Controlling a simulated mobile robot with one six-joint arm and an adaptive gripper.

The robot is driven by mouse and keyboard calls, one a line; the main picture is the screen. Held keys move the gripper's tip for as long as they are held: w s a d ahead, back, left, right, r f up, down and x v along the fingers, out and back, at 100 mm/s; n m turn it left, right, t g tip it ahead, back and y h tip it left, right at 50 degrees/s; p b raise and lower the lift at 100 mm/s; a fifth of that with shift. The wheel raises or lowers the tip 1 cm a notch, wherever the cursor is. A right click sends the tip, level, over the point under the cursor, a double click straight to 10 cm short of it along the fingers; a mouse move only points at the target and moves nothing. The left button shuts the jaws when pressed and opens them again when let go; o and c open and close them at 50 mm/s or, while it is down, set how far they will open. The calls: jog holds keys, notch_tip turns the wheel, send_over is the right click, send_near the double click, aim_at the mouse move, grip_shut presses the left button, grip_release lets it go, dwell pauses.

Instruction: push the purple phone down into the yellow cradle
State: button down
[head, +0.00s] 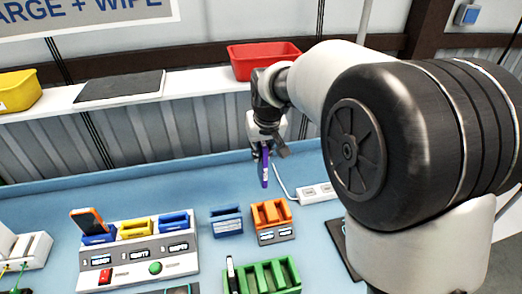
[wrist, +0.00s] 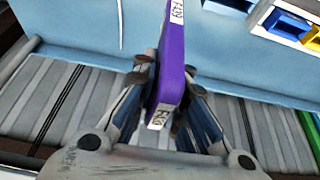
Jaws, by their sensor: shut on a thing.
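The purple phone (head: 265,174) is held upright in my gripper (head: 264,150), above the blue table and behind the orange holder. In the wrist view the phone (wrist: 172,60) stands between the two fingers of my gripper (wrist: 168,105), with white labels on its edge. The yellow cradle (head: 136,229) is the middle one of three on the white charging station, left of the phone. It looks empty. The phone is well apart from it. In the wrist view a yellow piece (wrist: 291,24) at the top right is probably this cradle.
An orange phone (head: 88,220) stands tilted in the left blue cradle (head: 98,238). The right blue cradle (head: 174,221) looks empty. A separate blue holder (head: 226,221), an orange holder (head: 271,220) and a green rack (head: 268,278) stand nearby. A power strip (head: 317,193) lies right.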

jog(key=shift+r+p, duration=0.65)
jog(key=shift+r, duration=0.15)
dwell(0.4)
jog(key=shift+r+p, duration=1.25)
jog(key=shift+r, duration=0.2)
jog(key=shift+f, duration=0.1)
